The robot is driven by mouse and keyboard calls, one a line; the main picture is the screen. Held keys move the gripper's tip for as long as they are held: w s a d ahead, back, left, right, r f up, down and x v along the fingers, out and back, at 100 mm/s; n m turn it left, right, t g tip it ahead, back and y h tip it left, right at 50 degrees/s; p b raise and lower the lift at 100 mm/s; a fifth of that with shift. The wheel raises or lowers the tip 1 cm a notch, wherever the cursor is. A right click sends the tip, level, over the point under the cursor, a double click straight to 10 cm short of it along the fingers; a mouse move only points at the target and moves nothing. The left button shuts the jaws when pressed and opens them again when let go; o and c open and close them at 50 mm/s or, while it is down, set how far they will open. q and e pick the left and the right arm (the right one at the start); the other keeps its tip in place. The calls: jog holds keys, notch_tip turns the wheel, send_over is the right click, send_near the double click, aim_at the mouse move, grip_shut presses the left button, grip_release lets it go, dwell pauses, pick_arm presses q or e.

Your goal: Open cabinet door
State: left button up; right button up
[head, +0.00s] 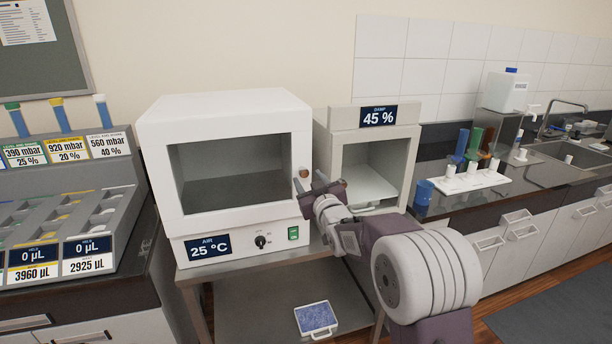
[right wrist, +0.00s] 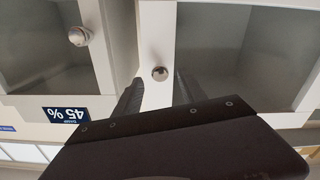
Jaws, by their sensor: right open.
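A white cabinet (head: 228,117) with a large window and an "AIR 25 °C" label stands on the bench; its door looks shut. Its round door knob (head: 303,173) is at the door's right edge. My right gripper (head: 318,188) is open in front of that edge. In the right wrist view, the knob (right wrist: 160,73) lies between and just beyond the two fingers (right wrist: 158,95), with nothing gripped. A smaller grey cabinet (head: 345,118) marked "45 %" stands to the right; its knob (right wrist: 80,36) shows in the right wrist view. My left gripper is out of view.
The smaller cabinet is close beside my right arm. A rack with labelled slots (head: 75,210) stands at the left. A blue-topped tray (head: 316,319) lies on the lower shelf. A blue cup (head: 424,192) and a tube stand (head: 465,182) are on the right counter.

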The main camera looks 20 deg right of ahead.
jog(key=shift+w+a, duration=0.1)
jog(key=shift+w, duration=1.35)
grip_shut()
dwell(0.3)
